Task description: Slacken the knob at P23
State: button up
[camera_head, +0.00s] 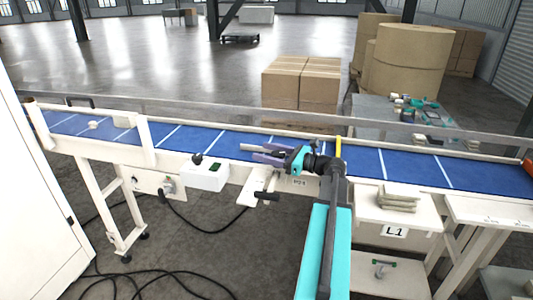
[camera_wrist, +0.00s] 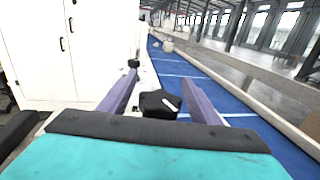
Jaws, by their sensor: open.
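My gripper (camera_head: 249,152) reaches left over the near edge of the blue conveyor, its two purple-grey fingers apart. In the wrist view my gripper (camera_wrist: 160,82) is open, with a black knob (camera_wrist: 158,103) bearing a white mark showing between its fingers. The fingers do not visibly close on this knob; whether they touch it is unclear. In the head view the knob cannot be made out at the gripper. A small label (camera_head: 299,182) on the conveyor's side, below my gripper, is partly covered and too small to read surely, so I cannot confirm P23.
A black handle (camera_head: 265,196) sits on a white bracket below my gripper. Further left is a white box (camera_head: 205,175) with a black knob (camera_head: 197,158). The conveyor's guard rail (camera_head: 220,113) runs behind. Cables (camera_head: 150,285) lie on the floor. The blue belt (camera_head: 225,142) ahead is mostly clear.

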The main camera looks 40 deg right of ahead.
aim_at(284, 156)
jog(key=shift+s, duration=0.1)
jog(key=b+v, duration=0.3)
jog(key=v, duration=0.7)
jog(key=shift+f, duration=0.1)
jog(key=shift+v, duration=1)
